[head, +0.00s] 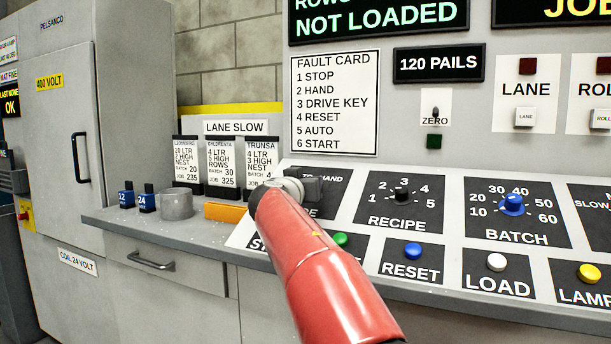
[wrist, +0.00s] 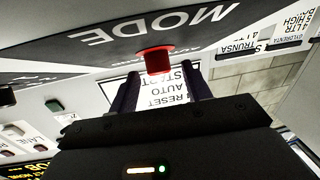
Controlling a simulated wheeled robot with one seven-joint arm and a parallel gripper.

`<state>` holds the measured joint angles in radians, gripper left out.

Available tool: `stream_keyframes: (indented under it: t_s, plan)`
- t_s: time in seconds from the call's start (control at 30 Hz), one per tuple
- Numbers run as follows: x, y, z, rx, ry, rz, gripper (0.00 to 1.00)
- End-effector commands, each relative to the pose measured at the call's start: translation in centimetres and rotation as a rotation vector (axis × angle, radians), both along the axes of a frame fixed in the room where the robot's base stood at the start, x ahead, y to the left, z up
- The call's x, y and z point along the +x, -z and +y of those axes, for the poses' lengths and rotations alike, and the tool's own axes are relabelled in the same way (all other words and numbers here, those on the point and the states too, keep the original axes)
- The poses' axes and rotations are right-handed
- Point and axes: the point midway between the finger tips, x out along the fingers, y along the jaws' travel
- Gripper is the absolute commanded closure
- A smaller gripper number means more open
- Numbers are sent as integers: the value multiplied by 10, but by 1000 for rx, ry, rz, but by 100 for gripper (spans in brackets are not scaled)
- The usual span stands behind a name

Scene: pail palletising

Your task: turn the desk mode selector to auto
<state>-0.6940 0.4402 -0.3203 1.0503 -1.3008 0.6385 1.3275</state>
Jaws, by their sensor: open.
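The mode selector is a red knob (wrist: 158,60) on a dark panel lettered MODE (wrist: 160,24), upside down in the wrist view. My gripper (wrist: 161,80) is open, with one dark finger to either side of the knob and gaps visible between. I cannot tell how deep the knob sits between the fingertips. In the head view my gripper (head: 308,187) is over the mode panel (head: 340,198), and my red arm hides the knob and part of the lettering; "TO HAND" shows. The knob's pointer direction is not visible.
Right of the mode panel are the black recipe knob (head: 402,193) and blue batch knob (head: 512,204). Green (head: 340,239), blue reset (head: 413,250) and white load (head: 496,262) buttons sit in front. Left are an orange block (head: 226,212) and a grey cup (head: 176,204).

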Motion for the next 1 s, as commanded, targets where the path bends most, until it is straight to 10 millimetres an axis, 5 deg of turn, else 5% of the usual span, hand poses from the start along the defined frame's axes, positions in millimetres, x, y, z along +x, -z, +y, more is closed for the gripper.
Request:
stream_keyframes:
  t_s: [0.33, 0.67, 1.0]
  plan:
    - [5, 0, -1, 0, -1, -1, 53]
    - [5, 0, -1, 0, -1, 0, 96]
    - [4, 1, -3, -24, -44, 9, 96]
